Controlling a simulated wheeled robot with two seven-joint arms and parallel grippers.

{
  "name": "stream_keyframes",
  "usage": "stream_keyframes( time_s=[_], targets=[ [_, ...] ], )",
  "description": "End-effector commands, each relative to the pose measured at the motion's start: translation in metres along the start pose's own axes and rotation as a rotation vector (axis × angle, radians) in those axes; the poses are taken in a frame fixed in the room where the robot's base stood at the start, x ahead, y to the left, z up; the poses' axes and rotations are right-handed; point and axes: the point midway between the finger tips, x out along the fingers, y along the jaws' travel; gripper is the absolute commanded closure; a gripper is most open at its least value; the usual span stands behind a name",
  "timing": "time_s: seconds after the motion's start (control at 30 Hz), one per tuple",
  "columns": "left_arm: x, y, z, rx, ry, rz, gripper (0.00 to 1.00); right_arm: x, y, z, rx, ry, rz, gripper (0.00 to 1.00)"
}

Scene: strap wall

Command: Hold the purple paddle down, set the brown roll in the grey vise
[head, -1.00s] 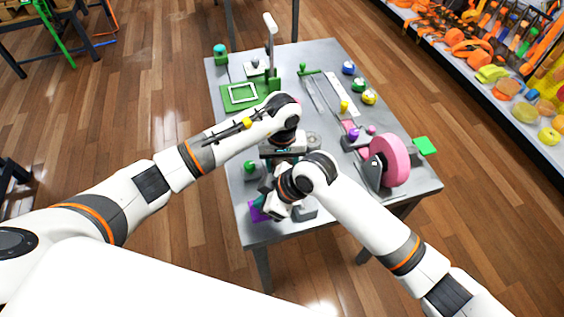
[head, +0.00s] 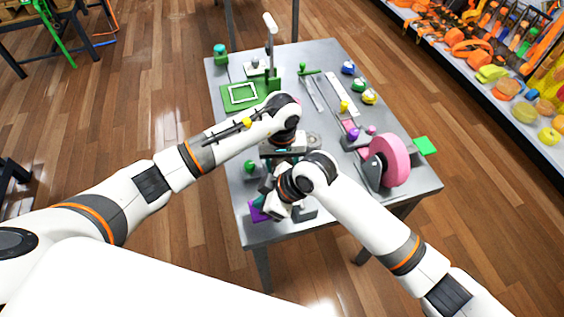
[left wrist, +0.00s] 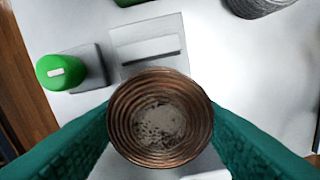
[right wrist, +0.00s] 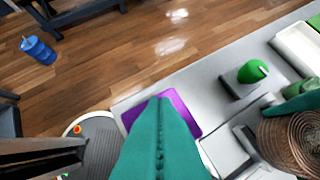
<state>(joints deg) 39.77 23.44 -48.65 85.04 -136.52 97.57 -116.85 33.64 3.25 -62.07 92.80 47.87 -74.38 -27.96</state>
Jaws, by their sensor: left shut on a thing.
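The brown ribbed roll (left wrist: 160,118) is held between the teal fingers of my left gripper (left wrist: 160,130). It also shows at the right edge of the right wrist view (right wrist: 292,142), and my arms hide it in the head view. The purple paddle (right wrist: 178,108) lies at the table's near edge; its corner shows in the head view (head: 257,214). My right gripper (right wrist: 160,135) has its teal fingers together over the paddle; contact is hard to tell. Grey blocks, apparently the grey vise (right wrist: 232,150), stand between paddle and roll, partly hidden.
A green knob on a grey block (right wrist: 240,85) stands close to the roll. A pink wheel (head: 390,160) stands on the right of the grey table (head: 345,225). Green fixtures (head: 240,97) and several coloured knobs fill the far part. My two arms are close together over the table.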

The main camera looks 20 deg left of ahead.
Motion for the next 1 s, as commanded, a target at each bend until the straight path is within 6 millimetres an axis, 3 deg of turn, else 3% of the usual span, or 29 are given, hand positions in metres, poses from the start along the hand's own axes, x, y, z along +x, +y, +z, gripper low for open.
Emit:
stream_keyframes(
  time_s=[1.0],
  targets=[
    [0.022, 0.0, 0.0, 0.0, 0.0, 0.0, 0.7, 0.032, 0.001, -0.023, 0.001, 0.004, 0.002, 1.0]
  ],
)
